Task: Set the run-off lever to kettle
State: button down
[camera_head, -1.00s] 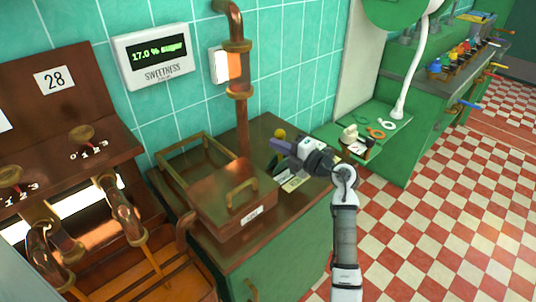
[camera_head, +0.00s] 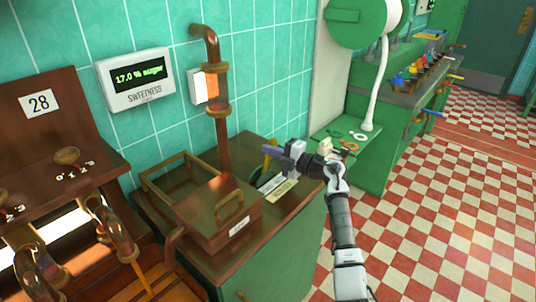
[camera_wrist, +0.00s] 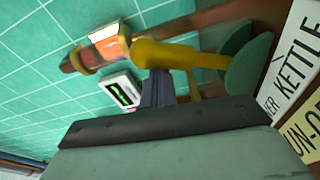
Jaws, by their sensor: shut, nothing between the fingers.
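The run-off lever shows in the wrist view as a yellow handle (camera_wrist: 165,54) beside round green parts. In the head view only a little yellow (camera_head: 268,161) shows by my fingertips. My gripper (camera_head: 271,150) is shut and empty above the counter. In the wrist view its dark fingers (camera_wrist: 157,88) end right at the yellow handle; I cannot tell whether they touch it. A white plate (camera_wrist: 293,62) reads "KETTLE", and a cream plate (camera_wrist: 303,135), partly cut off, reads "UN-OF". Much of the lever is hidden in the head view.
A copper box (camera_head: 210,215) with a handle stands left of my gripper on the green cabinet's counter. A copper pipe (camera_head: 222,140) rises behind it. The sweetness display (camera_head: 137,78) on the wall reads 17.0 % sugar. Checkered floor (camera_head: 440,200) lies open at the right.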

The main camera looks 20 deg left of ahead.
jog(key=shift+w+d, duration=0.2)
jog(key=shift+w, duration=0.1)
dwell(0.4)
